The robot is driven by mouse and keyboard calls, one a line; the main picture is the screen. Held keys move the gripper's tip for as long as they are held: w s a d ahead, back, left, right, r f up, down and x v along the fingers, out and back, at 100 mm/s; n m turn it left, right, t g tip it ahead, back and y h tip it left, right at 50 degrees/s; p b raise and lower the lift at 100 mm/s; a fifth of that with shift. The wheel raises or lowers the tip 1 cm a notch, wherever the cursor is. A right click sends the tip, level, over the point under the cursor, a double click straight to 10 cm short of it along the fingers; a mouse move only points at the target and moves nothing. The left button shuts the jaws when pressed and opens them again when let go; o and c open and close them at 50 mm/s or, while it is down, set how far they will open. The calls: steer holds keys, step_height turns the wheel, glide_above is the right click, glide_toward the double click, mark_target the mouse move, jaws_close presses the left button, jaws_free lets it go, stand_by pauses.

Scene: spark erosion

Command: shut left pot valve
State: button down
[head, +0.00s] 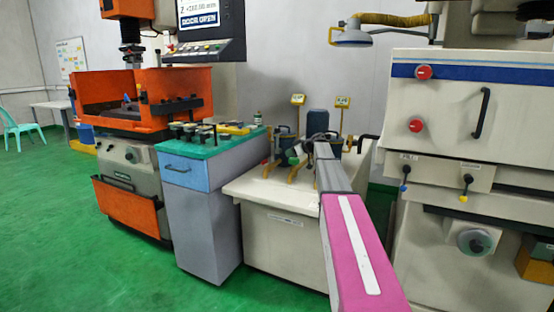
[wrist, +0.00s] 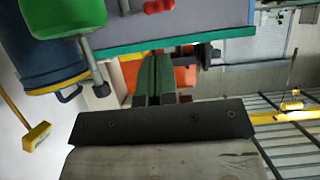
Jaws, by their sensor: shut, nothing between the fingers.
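Dark blue pots stand on a cream tank (head: 285,228) in the head view. I cannot tell which part is the left pot's valve.
Two yellow tags (head: 298,99) stand on posts by the pots. A grey cabinet (head: 200,225) with a green top is left of the tank, beyond it an orange machine (head: 180,85). A cream machine (head: 465,130) stands close on the right. Green floor is free at left.

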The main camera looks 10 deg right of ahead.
mark_target(264, 161)
steer(key=x, duration=1.3)
steer(key=shift+w+a+f, duration=0.1)
steer(key=shift+w+a, duration=0.05)
steer(key=shift+a, duration=0.05)
steer(key=shift+a+m+t+h, duration=0.3)
steer(key=shift+m+t, duration=0.1)
steer(key=shift+m, duration=0.1)
steer(key=shift+w+a+m+t+h, duration=0.15)
steer(key=shift+a+m+t+h, duration=0.7)
steer(key=shift+m, duration=0.25)
steer(key=w+a+m+t+h, duration=0.2)
steer(key=w+a+m+h, duration=0.1)
steer(key=w, duration=0.5)
steer(key=shift+a+m+h, duration=0.25)
steer(key=shift+m+h, duration=0.55)
steer(key=shift+h, duration=0.05)
steer(key=shift+w, duration=0.2)
